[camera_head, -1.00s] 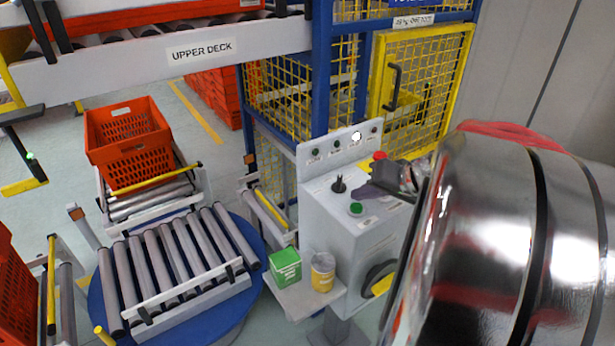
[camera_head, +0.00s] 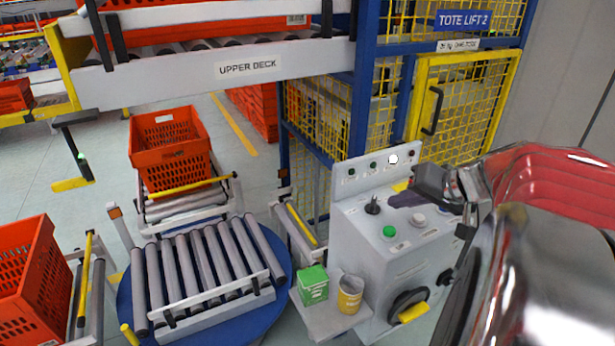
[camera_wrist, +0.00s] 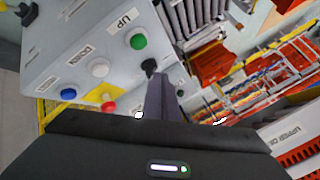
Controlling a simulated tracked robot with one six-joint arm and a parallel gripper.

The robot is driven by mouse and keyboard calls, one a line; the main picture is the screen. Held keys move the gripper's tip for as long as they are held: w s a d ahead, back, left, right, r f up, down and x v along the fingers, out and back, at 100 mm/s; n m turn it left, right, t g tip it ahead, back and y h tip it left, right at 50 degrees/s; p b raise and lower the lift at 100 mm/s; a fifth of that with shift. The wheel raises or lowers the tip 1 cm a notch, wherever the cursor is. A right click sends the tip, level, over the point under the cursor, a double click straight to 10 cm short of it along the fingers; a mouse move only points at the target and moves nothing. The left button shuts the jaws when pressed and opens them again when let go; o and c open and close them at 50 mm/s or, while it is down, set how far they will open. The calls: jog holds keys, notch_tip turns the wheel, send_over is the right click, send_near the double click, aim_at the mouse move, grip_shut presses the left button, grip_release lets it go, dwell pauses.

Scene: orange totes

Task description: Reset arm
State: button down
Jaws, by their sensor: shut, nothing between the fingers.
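My arm comes in from the right in the head view, with my gripper (camera_head: 398,200) over the grey control box (camera_head: 385,250). The gripper's fingers look closed together, with nothing held. In the wrist view the closed fingers (camera_wrist: 160,95) point toward the panel, and the black joystick knob (camera_wrist: 149,65) shows just beyond their tips. I cannot tell if they touch it. The panel also shows a green button (camera_wrist: 138,41), a white button (camera_wrist: 100,68), a blue button (camera_wrist: 68,94) and a red button on yellow (camera_wrist: 108,105).
A green box (camera_head: 313,285) and a yellow can (camera_head: 350,294) stand on a small shelf beside the control box. A roller turntable (camera_head: 205,270) and an orange tote (camera_head: 170,148) are to the left. The yellow mesh gate (camera_head: 462,105) is behind the box.

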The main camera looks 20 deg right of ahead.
dwell(0.4)
jog(key=w+a+n+g, duration=0.2)
jog(key=w+a+n, duration=0.1)
jog(key=a, duration=1)
jog(key=s+a+f+n, duration=0.1)
jog(key=s+a+n, duration=0.1)
jog(key=s+a, duration=0.4)
jog(key=s+a+f+n+g+h, duration=0.1)
jog(key=s+a+f+n, duration=0.1)
jog(key=s+a, duration=0.4)
jog(key=shift+a+n+g, duration=0.3)
jog(key=shift+a, duration=1.15)
jog(key=shift+w+f, duration=0.1)
